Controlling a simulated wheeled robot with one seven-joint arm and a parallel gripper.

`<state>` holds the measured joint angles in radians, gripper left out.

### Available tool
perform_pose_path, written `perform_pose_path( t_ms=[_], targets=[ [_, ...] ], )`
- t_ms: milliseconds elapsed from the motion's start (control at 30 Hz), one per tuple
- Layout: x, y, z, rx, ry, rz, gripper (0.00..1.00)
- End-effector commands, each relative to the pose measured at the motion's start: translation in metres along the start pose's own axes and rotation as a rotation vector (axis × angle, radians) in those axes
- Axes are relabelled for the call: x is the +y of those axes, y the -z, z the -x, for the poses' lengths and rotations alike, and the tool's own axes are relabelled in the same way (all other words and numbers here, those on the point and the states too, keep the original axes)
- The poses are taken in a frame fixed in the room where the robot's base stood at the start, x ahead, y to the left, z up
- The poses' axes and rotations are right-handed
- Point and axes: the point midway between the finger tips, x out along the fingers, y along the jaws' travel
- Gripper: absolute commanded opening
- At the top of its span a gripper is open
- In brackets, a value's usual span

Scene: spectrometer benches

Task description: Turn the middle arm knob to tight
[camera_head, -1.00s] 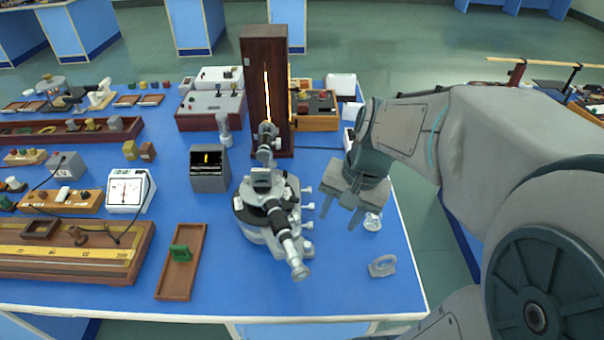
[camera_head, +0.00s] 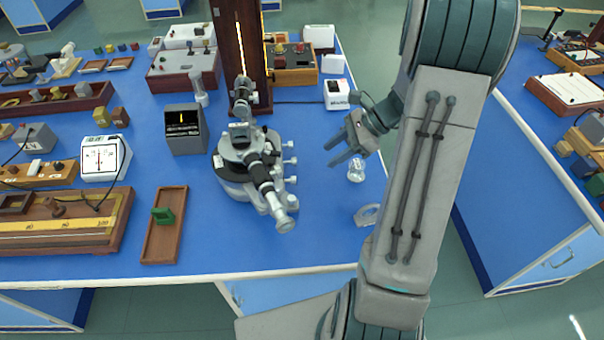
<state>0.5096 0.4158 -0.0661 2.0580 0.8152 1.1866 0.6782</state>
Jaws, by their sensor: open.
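The spectrometer (camera_head: 238,178) stands on the blue bench, a round grey-and-white base with a black-and-silver telescope (camera_head: 265,185) angled toward the front. Several small silver knobs stick out from its right side, one above another; the middle arm knob (camera_head: 290,161) appears to be the one between the upper and lower knobs. My gripper (camera_head: 331,153) is to the right of these knobs, its two fingers pointing left toward them. It is open and empty, with a gap between it and the knobs.
A tall brown lamp housing (camera_head: 230,50) rises behind the spectrometer. A small dark display box (camera_head: 187,130) stands to its left.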

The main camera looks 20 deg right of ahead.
Motion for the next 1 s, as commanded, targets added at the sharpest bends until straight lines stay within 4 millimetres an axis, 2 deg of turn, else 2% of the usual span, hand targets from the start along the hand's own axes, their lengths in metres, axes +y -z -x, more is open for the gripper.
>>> perform_pose_path(
  t_ms=[300, 500, 700, 967, 1000],
  targets=[
    [0.002, -0.001, -0.07, 0.0, -0.007, 0.001, 0.43],
    [0.002, 0.0, -0.101, 0.0, -0.005, 0.001, 0.43],
    [0.001, 0.0, -0.114, 0.001, -0.002, 0.002, 0.43],
    [0.001, 0.0, -0.115, 0.001, -0.002, 0.002, 0.43],
    [0.001, 0.0, -0.115, 0.001, -0.002, 0.002, 0.37]
  ],
)
